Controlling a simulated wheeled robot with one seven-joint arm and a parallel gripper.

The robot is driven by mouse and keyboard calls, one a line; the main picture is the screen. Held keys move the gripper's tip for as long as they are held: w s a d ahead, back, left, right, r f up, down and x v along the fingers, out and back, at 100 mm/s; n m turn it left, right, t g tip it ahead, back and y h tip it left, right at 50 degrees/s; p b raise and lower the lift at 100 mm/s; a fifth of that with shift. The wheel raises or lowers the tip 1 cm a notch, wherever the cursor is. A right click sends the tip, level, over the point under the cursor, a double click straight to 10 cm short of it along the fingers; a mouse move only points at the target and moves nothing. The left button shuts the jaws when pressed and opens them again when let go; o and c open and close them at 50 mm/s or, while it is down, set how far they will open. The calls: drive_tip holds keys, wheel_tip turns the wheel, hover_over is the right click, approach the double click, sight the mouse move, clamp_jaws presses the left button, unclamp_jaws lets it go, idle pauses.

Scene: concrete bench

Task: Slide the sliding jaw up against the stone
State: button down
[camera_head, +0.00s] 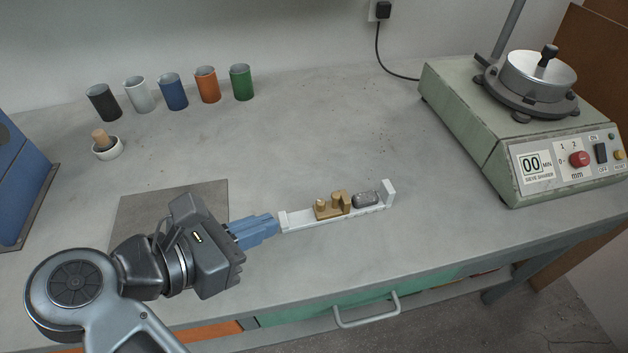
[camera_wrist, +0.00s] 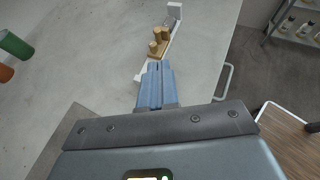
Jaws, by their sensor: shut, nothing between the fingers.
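The tan sliding jaw (camera_head: 328,208) sits on a white rail (camera_head: 300,219) with upright ends, on the bench. It also shows in the wrist view (camera_wrist: 157,42). The grey stone (camera_head: 366,200) lies to the right of the jaw, between it and the rail's right end plate (camera_head: 388,192). Any gap between jaw and stone is too small to tell. My gripper (camera_head: 277,227) is shut and empty, its blue fingers pointing right at the rail's left end. In the wrist view the fingertips (camera_wrist: 158,66) lie in line with the rail, short of the jaw.
A sieve shaker (camera_head: 505,150) stands at the right. Several coloured cups (camera_head: 172,92) and a mortar (camera_head: 107,149) with a pestle stand at the back left. A dark mat (camera_head: 140,207) lies by my arm. The bench behind the rail is clear. A green drawer (camera_head: 310,304) is below.

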drive_tip(key=p, duration=0.3)
approach(334, 196)
drive_tip(key=x, duration=0.6)
drive_tip(key=shift+w+d, duration=0.2)
drive_tip(key=shift+d, duration=0.45)
drive_tip(key=shift+w+d, duration=0.25)
drive_tip(key=shift+d, duration=0.4)
drive_tip(key=shift+a, duration=0.1)
